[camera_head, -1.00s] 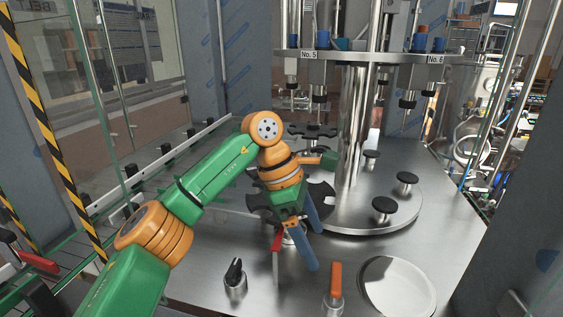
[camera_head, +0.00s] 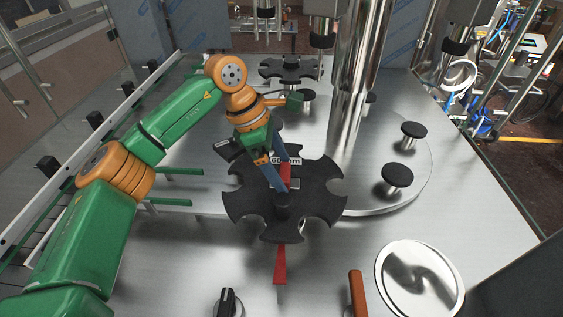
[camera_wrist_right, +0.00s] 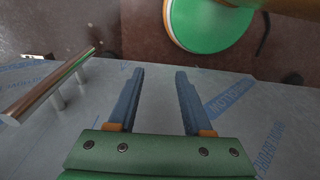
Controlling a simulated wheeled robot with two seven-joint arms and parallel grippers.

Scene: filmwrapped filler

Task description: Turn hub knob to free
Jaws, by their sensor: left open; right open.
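The black star wheel (camera_head: 322,190) lies on the steel deck in the head view. Contact cannot be told. A red part (camera_head: 286,174) shows by the fingers, partly hidden by them. A red pointer (camera_head: 280,265) sticks out in front of the wheel. My right gripper (camera_wrist_right: 158,75) is open and empty in the right wrist view, away from the wheel.
A black selector knob (camera_head: 228,301), an orange handle (camera_head: 357,293) and a round shiny plate (camera_head: 420,280) are at the front. A steel column (camera_head: 360,80) and black-topped posts (camera_head: 398,175) stand to the right. A guide rail (camera_head: 95,150) runs on the left.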

